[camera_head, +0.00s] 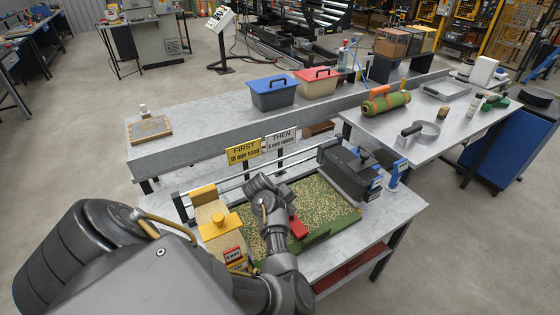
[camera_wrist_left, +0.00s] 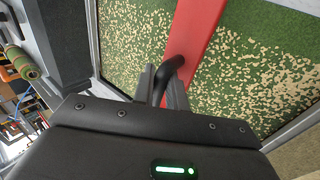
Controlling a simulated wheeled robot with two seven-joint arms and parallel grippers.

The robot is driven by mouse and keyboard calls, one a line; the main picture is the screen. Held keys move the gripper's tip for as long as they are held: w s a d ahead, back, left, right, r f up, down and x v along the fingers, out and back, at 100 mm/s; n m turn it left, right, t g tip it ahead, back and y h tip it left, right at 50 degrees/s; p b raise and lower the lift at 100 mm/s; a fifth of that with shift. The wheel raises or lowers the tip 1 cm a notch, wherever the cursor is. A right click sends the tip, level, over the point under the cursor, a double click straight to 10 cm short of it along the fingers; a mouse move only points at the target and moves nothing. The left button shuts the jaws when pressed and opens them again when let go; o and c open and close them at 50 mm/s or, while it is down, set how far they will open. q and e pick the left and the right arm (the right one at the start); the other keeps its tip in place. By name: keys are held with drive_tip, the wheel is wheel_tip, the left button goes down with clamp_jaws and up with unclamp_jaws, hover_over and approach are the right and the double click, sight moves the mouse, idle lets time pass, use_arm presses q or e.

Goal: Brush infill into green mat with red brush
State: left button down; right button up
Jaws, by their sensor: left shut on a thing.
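The green mat (camera_head: 330,198) lies on the front table, with tan infill grains scattered unevenly over it. In the left wrist view the mat (camera_wrist_left: 240,75) shows grains in patches, with plainer green at upper right. The red brush (camera_head: 299,228) is on or just above the mat; contact cannot be told. In the left wrist view it is a long red bar (camera_wrist_left: 196,35) with a black handle. My left gripper (camera_head: 288,218) is shut on that handle, its fingers (camera_wrist_left: 162,88) around it. My arm hides part of the mat. My right gripper is not in view.
A yellow hopper (camera_head: 213,218) stands left of the mat and a dark grey hopper (camera_head: 348,173) at its right, near rails. Signs (camera_head: 244,151) reading FIRST and THEN stand behind. A turf roll (camera_head: 386,103) lies on the right table. Blue (camera_head: 273,95) and red (camera_head: 317,84) bins stand behind.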

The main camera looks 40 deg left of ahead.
use_arm(q)
drive_tip(key=w+d+b, duration=0.2)
drive_tip(key=w, duration=0.7)
drive_tip(key=w+d+b, duration=0.2)
drive_tip(key=w+d, duration=0.1)
drive_tip(key=w, duration=0.6)
drive_tip(key=shift+d+f+b, duration=0.2)
drive_tip(key=shift+f+b, duration=0.1)
drive_tip(key=shift+b, duration=0.1)
drive_tip(key=shift+s, duration=0.1)
drive_tip(key=s+a+p, duration=0.1)
drive_tip(key=a, duration=0.1)
drive_tip(key=s+a+p, duration=0.1)
drive_tip(key=s+a, duration=0.1)
drive_tip(key=shift+a, duration=0.15)
drive_tip(key=shift+w, duration=0.1)
